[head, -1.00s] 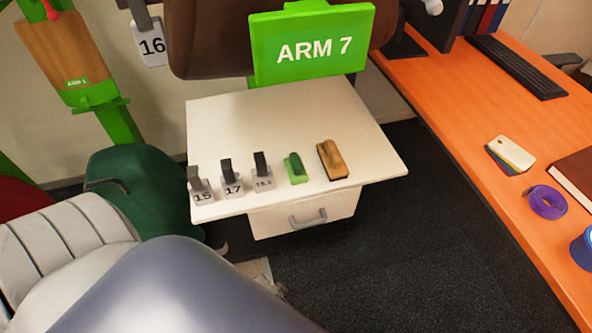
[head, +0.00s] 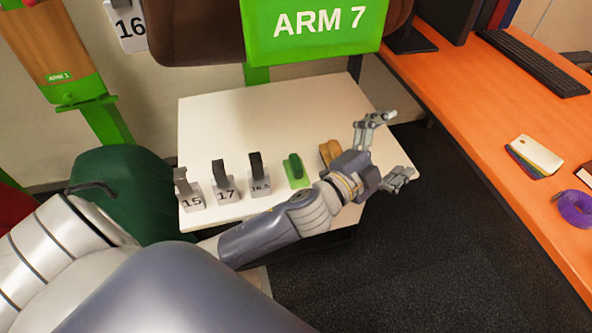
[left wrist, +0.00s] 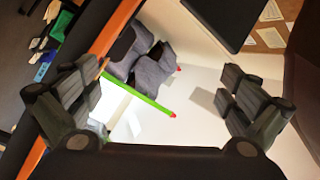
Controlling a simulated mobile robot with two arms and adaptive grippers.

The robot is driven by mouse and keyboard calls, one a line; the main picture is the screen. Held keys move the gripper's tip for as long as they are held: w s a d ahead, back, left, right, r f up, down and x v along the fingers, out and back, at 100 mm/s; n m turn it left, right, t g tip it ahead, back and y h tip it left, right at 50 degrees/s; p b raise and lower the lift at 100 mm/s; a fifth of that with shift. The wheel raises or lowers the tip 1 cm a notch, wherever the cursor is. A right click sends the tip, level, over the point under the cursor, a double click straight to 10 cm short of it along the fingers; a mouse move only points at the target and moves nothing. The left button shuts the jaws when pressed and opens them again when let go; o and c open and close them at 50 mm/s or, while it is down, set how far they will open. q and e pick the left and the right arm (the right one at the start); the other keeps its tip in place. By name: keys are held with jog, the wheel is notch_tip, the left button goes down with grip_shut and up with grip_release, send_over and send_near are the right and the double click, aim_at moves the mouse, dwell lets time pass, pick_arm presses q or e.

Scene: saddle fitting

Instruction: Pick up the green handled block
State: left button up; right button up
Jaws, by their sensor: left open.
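The green handled block (head: 296,170) stands on the white cabinet top (head: 250,115), between a numbered block and a tan block. My left gripper (head: 392,145) is open and empty, over the right end of the cabinet top, with its fingers pointing right. The green block lies to the left of it, beside my forearm and apart from the fingers. In the left wrist view the open fingers (left wrist: 157,92) have nothing between them close by, and I cannot make out the green block there. My right gripper is not in view.
A tan handled block (head: 327,152) is partly hidden behind my left wrist. Numbered blocks 15 (head: 190,195), 17 (head: 224,188) and 16.5 (head: 259,182) stand left of the green one. A green ARM 7 sign (head: 315,25) hangs above. An orange desk (head: 470,90) is right.

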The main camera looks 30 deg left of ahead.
pick_arm(q)
jog(key=s+d+r+m+g+h, duration=0.1)
jog(key=d+r+m+g+h, duration=0.1)
jog(key=d+r+m+h, duration=0.8)
jog(key=m+g+y, duration=1.5)
jog(key=m+g, duration=0.1)
jog(key=m, duration=0.4)
send_over(296, 161)
jog(key=f, duration=1.7)
jog(key=shift+d+f, duration=0.2)
jog(key=shift+f, duration=0.15)
notch_tip(296, 161, down, 5)
jog(key=shift+a+r+b, duration=0.1)
jog(key=shift+a+b, duration=0.05)
jog(key=shift+b, duration=0.2)
notch_tip(296, 161, down, 5)
jog(key=shift+r, duration=0.1)
jog(key=shift+f, duration=0.45)
jog(key=c, duration=1)
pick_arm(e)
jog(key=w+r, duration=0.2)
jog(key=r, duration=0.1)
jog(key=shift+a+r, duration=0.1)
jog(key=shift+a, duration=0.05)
